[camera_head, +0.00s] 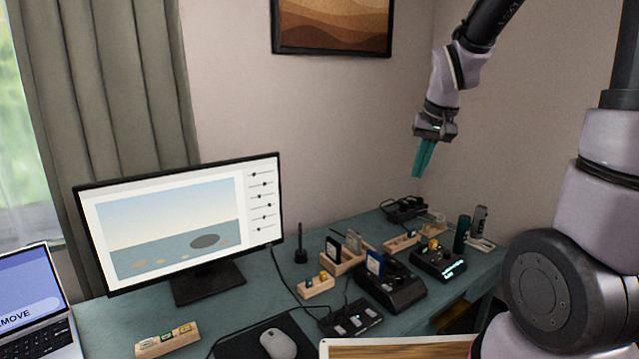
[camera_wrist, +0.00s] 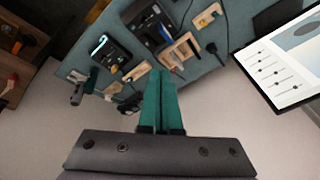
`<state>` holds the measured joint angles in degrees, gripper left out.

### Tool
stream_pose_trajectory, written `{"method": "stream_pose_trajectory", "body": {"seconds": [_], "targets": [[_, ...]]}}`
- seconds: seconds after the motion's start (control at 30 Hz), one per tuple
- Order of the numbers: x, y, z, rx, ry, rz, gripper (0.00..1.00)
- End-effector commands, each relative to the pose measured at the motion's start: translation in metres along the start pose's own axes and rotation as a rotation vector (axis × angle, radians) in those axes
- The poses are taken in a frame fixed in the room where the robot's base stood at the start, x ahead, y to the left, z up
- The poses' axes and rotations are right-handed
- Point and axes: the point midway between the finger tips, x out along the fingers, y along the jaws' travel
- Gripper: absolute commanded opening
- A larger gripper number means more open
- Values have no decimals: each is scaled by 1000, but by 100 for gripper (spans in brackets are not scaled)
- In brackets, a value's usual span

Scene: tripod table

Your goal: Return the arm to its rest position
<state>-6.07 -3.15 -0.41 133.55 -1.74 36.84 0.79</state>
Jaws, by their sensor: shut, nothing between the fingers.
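My gripper (camera_head: 422,158) hangs in the air above the right part of the desk, near the wall, with its teal fingers pointing down. The fingers are together and hold nothing. In the wrist view the gripper (camera_wrist: 161,78) shows at the middle, its two teal fingers side by side, with the desk upside down beyond them. My arm runs up from the gripper to the top right of the head view. The gripper touches nothing.
The teal desk (camera_head: 250,290) holds a monitor (camera_head: 190,225), a laptop (camera_head: 35,300), a mouse (camera_head: 278,344), a black dock (camera_head: 388,285), another dark device (camera_head: 438,262), wooden holders (camera_head: 345,258) and a dark green cylinder (camera_head: 462,234). A picture (camera_head: 333,25) hangs on the wall. The air around the gripper is clear.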

Motion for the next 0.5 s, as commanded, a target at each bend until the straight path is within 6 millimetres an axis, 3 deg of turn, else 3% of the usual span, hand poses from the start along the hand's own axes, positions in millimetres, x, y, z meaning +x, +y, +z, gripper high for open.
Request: {"method": "stream_pose_trajectory", "body": {"seconds": [0.03,0.2,0.5], "targets": [[-20,2,4,15,30,-13,0],[-74,8,24,65,99,-50,0],[-147,18,72,137,218,-119,0]]}}
